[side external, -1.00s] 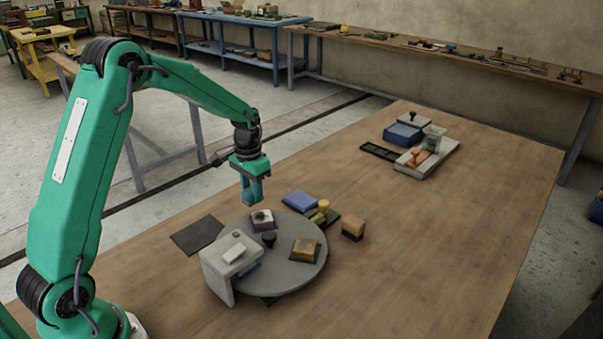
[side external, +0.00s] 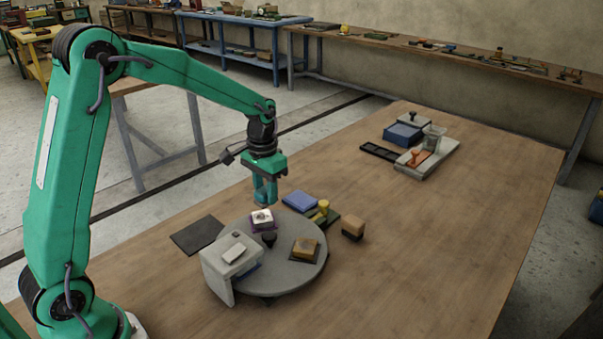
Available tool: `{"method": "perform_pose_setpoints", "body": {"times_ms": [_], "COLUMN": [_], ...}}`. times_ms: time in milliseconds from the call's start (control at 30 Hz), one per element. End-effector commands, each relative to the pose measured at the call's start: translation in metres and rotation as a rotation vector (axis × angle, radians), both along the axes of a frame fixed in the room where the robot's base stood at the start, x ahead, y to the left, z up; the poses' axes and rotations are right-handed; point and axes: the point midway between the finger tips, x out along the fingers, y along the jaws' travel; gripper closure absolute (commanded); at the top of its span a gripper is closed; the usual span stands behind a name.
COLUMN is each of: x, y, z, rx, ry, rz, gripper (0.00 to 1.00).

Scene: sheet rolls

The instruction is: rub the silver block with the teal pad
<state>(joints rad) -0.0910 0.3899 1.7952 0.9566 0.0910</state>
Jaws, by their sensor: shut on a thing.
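My gripper (side external: 265,192) points down above the far edge of a grey round turntable (side external: 300,274). It is shut on a bluish-teal thing, which looks like the teal pad; the pad and fingers blend in colour. A block with a pale silvery top (side external: 262,215) sits in a purple holder on the turntable, just below my gripper, and seems to be the silver block. A small gap seems to show between the held thing and this block. An amber-brown block (side external: 305,247) lies on a dark square at the turntable's right.
A grey bridge (side external: 216,271) with a white block (side external: 235,253) covers the turntable's near left. A black knob (side external: 268,239) stands near its middle. A blue pad (side external: 299,200), yellow-knobbed stamp (side external: 323,207) and wooden block (side external: 353,228) stand close behind and right.

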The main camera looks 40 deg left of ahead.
Motion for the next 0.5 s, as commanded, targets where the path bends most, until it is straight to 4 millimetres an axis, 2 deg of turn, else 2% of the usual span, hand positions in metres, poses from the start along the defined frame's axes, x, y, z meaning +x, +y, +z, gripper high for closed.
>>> {"method": "perform_pose_setpoints", "body": {"times_ms": [167, 200, 267, 500], "x": [0.0001, 0.0001, 0.0001, -0.0031], "y": [0.0003, 0.0003, 0.0003, 0.0039], "z": [-0.0001, -0.0001, -0.0001, 0.0039], "rx": [0.0, 0.0, 0.0, 0.0], "ry": [0.0, 0.0, 0.0, -0.001], "rz": [0.0, 0.0, 0.0, 0.001], "gripper": [0.9, 0.74, 0.85, 0.86]}}
